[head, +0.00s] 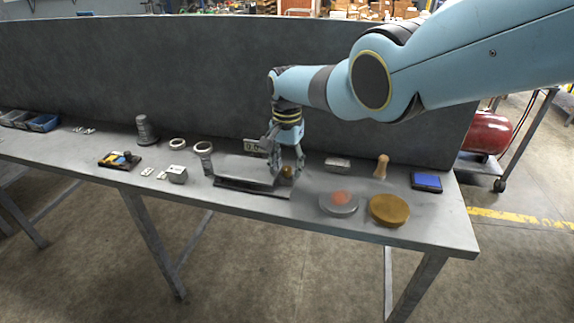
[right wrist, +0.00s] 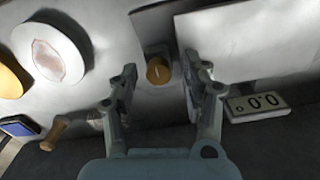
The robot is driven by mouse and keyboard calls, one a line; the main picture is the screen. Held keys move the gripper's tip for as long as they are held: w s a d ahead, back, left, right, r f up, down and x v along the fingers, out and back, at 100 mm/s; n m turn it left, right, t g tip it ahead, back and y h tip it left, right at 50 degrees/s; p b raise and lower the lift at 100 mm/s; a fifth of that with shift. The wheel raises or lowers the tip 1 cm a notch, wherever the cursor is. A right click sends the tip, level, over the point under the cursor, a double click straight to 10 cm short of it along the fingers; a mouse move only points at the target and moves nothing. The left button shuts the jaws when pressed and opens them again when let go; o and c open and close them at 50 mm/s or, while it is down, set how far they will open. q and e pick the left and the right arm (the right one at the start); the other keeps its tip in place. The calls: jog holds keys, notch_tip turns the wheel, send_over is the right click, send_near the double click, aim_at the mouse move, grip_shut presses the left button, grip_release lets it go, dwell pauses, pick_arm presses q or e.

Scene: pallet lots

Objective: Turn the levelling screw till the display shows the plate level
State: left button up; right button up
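The levelling screw's brass knob (head: 287,172) is at the right end of the grey plate (head: 243,168). In the right wrist view the knob (right wrist: 158,70) shows a pale line on its top. My right gripper (head: 287,174) points down over the knob. Its fingers (right wrist: 160,68) are open on either side of it, with a visible gap on both sides. The small display (head: 255,146) stands behind the plate. In the right wrist view the display (right wrist: 257,104) appears upside down and reads 0.0 with a degree mark. My left gripper is in no view.
Right of the plate are a grey disc with a reddish centre (head: 339,203), a brass disc (head: 389,210), a wooden-handled piece (head: 381,166) and a blue-topped box (head: 426,181). Left are metal rings (head: 178,144), a stepped cylinder (head: 147,130) and a small tray (head: 120,160). A grey panel (head: 150,75) stands behind.

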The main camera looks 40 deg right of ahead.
aim_at(287, 168)
jog(key=shift+r, duration=0.1)
notch_tip(287, 168, up, 12)
dwell(0.6)
dwell(0.4)
